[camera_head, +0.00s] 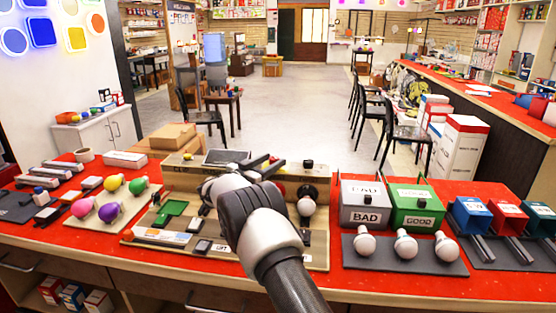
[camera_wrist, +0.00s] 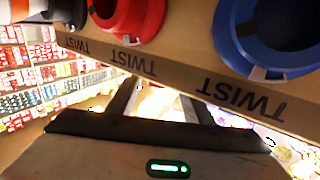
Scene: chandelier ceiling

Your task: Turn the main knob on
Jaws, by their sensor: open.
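My gripper (camera_wrist: 160,92) shows in the wrist view with two dark fingers apart and nothing between them. Just past the fingers is a wooden panel strip (camera_wrist: 205,82) printed with upside-down TWIST labels. Beyond it are a red round knob (camera_wrist: 128,15) and a blue round knob (camera_wrist: 268,38); a black part stands left of the red one. I see no gripper contact with either knob. In the head view my arm covers much of the wooden test board (camera_head: 318,255); a dark round fitting (camera_head: 308,191) shows on its right. I cannot tell which knob is the main one.
Coloured bulbs (camera_head: 110,198) lie left of the board. The BAD box (camera_head: 366,208), GOOD box (camera_head: 416,205) and several white bulbs (camera_head: 405,246) stand to the right. Blue and red bins (camera_head: 470,216) are farther right. The red table is crowded; open floor lies behind.

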